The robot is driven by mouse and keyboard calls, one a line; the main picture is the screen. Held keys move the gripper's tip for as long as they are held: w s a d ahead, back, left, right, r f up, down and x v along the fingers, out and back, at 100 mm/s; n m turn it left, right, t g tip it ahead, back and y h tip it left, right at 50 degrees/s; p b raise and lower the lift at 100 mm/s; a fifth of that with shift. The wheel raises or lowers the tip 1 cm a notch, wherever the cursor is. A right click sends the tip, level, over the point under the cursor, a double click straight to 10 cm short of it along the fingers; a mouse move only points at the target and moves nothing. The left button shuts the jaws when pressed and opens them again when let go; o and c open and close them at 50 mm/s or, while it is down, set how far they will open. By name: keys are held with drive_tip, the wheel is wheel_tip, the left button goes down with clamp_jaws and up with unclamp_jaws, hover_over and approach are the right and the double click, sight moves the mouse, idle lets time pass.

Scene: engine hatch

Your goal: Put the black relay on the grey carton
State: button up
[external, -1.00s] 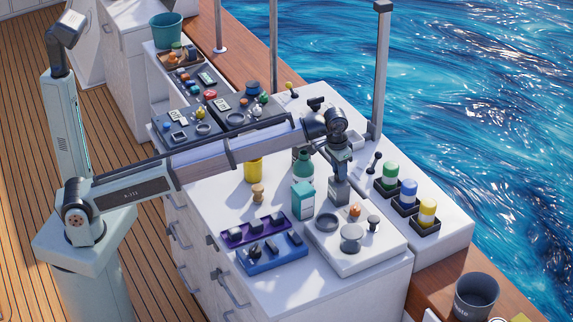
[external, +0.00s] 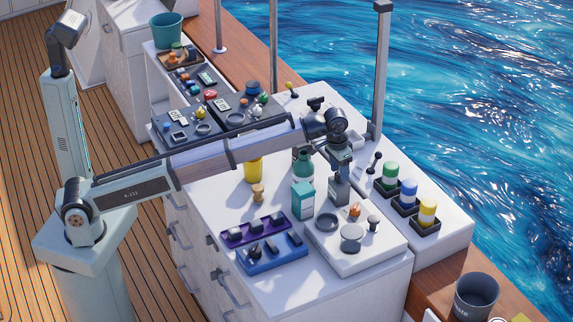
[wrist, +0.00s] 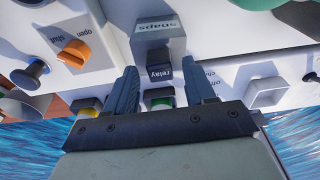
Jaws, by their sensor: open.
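The grey carton (wrist: 152,32), labelled "snaps", stands upright on the white worktop in the wrist view. It also shows below my gripper in the external view (external: 340,191). The black relay (wrist: 160,72), with a "relay" label, sits at the carton's top end and appears to rest on it. My gripper (wrist: 162,84) is open, with one finger on each side of the relay and visible gaps between. In the external view my gripper (external: 341,170) is right above the carton, and the relay is too small to make out there.
A teal carton (external: 302,201) and a green bottle (external: 303,164) stand close to the left of the grey carton. A white panel with an orange knob (wrist: 74,52) lies in front. Green, blue and yellow capped cylinders (external: 408,194) stand to the right.

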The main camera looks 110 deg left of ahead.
wheel_tip(320, 180, up, 12)
drive_tip(key=s+d, duration=0.1)
idle(0.4)
idle(0.3)
